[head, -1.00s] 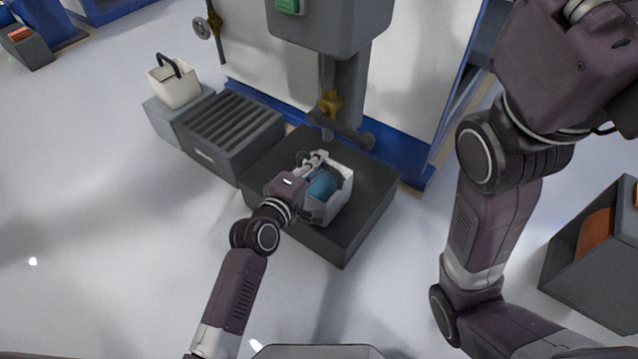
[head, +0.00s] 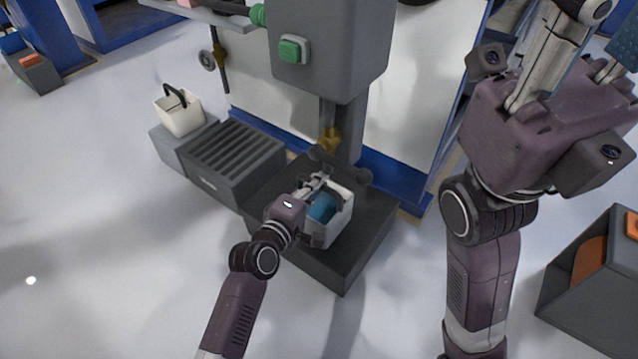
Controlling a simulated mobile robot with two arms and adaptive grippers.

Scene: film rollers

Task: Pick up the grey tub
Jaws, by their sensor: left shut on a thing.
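The light grey tub (head: 341,225) stands on a dark low platform (head: 345,272) under the machine column, with a blue thing (head: 323,207) inside it. My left gripper (head: 318,190) reaches in from the left and is shut on the tub at its near-left side. The wrist partly hides that side, and I cannot tell whether the fingers hold its wall or a handle. I see no clear gap between tub and platform. My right gripper (head: 603,38) is raised at the top right, far from the tub, with its fingers spread and nothing seen between them.
A cream tub with a black handle (head: 181,116) stands on a grey block at the left, beside a ribbed dark box (head: 236,160). The machine column (head: 330,50) with a green button rises right behind the platform. A grey bin (head: 600,290) stands at the right.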

